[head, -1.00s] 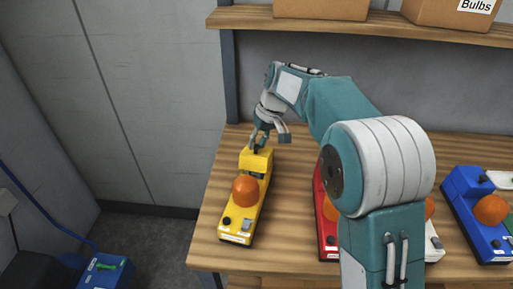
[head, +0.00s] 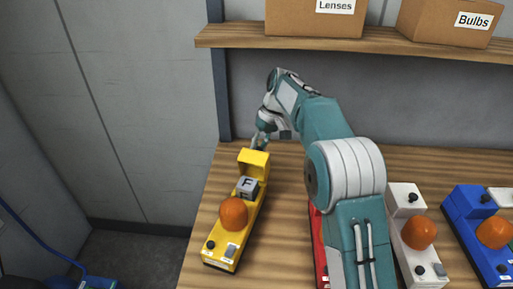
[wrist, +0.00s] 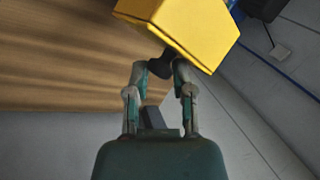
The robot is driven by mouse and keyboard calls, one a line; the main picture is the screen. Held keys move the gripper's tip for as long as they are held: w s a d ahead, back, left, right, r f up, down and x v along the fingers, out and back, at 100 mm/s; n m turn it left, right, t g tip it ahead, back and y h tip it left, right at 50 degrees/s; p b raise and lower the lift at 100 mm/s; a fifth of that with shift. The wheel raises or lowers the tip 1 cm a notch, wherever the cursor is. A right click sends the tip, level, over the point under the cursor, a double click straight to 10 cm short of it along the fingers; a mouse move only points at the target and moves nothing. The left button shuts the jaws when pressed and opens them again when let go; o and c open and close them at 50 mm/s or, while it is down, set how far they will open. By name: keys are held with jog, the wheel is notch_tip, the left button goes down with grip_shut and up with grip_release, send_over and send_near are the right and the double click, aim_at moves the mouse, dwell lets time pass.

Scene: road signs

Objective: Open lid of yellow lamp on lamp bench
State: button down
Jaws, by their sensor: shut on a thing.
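The yellow lamp (head: 225,250) stands at the left end of the wooden bench, with an orange dome (head: 234,213) on its front half. Its yellow lid (head: 253,163) is swung up at the back end, so the compartment shows a grey block marked F (head: 247,187). My gripper (head: 259,142) is behind the raised lid. In the wrist view my gripper (wrist: 160,70) is shut on the lid's black knob (wrist: 161,66), and the yellow lid (wrist: 190,28) fills the top. The fingertips are partly hidden in the head view.
The bench (head: 285,190) is bare just right of the yellow lamp. A red lamp (head: 319,235) is mostly behind my arm. White (head: 408,205) and blue (head: 468,215) lamps stand further right. A shelf (head: 370,42) with two boxes hangs above the bench.

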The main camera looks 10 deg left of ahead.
jog(key=w+f, duration=0.4)
jog(key=shift+d+f, duration=0.15)
jog(key=shift+f, duration=0.3)
dwell(0.5)
jog(key=shift+c, duration=2.3)
grip_release()
jog(key=shift+w, duration=0.1)
jog(key=shift+r, duration=0.1)
jog(key=v, duration=0.7)
jog(key=shift+r, duration=0.2)
